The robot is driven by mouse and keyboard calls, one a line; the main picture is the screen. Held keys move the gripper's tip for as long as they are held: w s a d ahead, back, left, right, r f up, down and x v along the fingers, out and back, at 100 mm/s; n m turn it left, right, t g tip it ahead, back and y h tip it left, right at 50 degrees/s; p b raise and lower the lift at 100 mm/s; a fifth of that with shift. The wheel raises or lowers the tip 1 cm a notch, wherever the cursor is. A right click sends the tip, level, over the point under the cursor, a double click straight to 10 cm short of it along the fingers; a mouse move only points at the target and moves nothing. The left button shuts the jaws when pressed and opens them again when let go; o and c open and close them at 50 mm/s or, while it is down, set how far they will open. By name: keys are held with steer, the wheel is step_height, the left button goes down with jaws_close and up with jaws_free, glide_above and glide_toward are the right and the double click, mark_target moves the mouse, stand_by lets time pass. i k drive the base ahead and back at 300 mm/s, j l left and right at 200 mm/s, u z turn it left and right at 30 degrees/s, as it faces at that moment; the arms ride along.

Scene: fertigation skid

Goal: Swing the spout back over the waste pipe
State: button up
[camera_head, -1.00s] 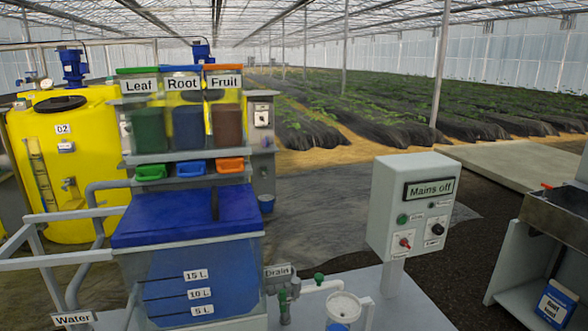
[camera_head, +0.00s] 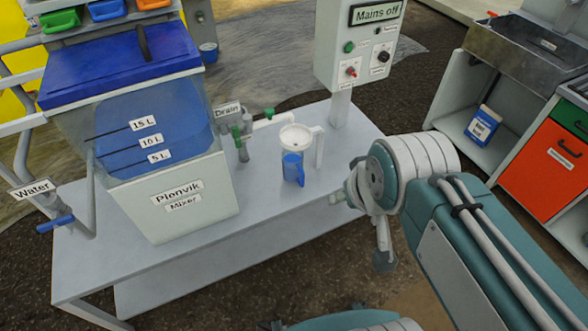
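A mixer tank (camera_head: 150,140) with a blue lid stands on a grey bench. From its drain, beside the "Drain" label (camera_head: 228,108), a short white spout (camera_head: 262,122) with green fittings points right. A blue jug (camera_head: 292,170) with a white round top (camera_head: 295,136) stands just right of the drain. The spout's end is close to the jug's far side; I cannot tell if it is over it. An upright white pipe (camera_head: 318,150) stands right of the jug, possibly the waste pipe. My gripper (camera_head: 362,205) is near the bench's right edge, apart from these. Its fingers are unclear.
A control box (camera_head: 358,50) reading "Mains off" stands on a post behind the jug. A water pipe with a blue handle (camera_head: 55,223) is at the left. A sink bench (camera_head: 515,60) and an orange-fronted cabinet (camera_head: 548,170) are at right. The bench front is clear.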

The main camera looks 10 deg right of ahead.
mark_target(270, 112)
steer(key=i+l+u, duration=0.25)
steer(key=i, duration=0.25)
steer(key=i+l+u, duration=0.25)
steer(key=i, duration=0.2)
